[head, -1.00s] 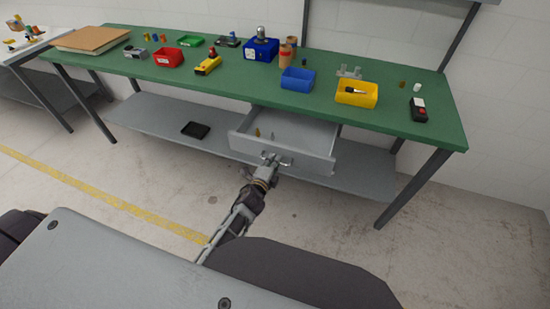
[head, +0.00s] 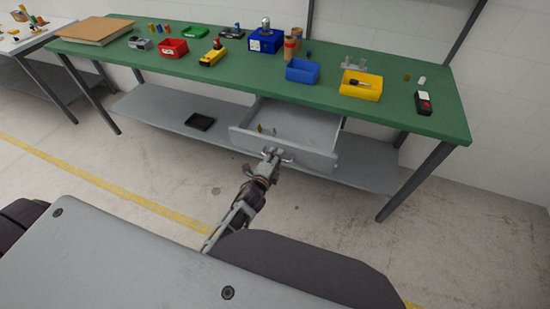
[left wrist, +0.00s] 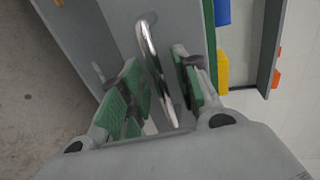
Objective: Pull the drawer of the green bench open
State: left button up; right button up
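The green bench (head: 240,72) stands ahead, and its grey drawer (head: 318,158) is pulled well out below the top. Small pieces lie inside the drawer, one of them brass-coloured (head: 261,128). My left gripper (head: 271,153) is at the drawer front, at the bar handle (head: 288,157). In the left wrist view the shiny handle (left wrist: 150,48) runs between the two green-padded fingers of my left gripper (left wrist: 158,72). The fingers stand apart with gaps visible beside the handle, so they straddle it without clearly clamping it. My right gripper is out of view.
A lower shelf (head: 165,115) holds a black tray (head: 200,121). On the bench top are a red bin (head: 173,48), blue bins (head: 302,71), a yellow bin (head: 361,86) and a black-and-red box (head: 424,103). The floor before the drawer is clear.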

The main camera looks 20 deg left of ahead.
pick_arm(q)
jog(key=v, duration=1.2)
dwell(0.9)
jog(key=shift+d, duration=0.1)
dwell(0.5)
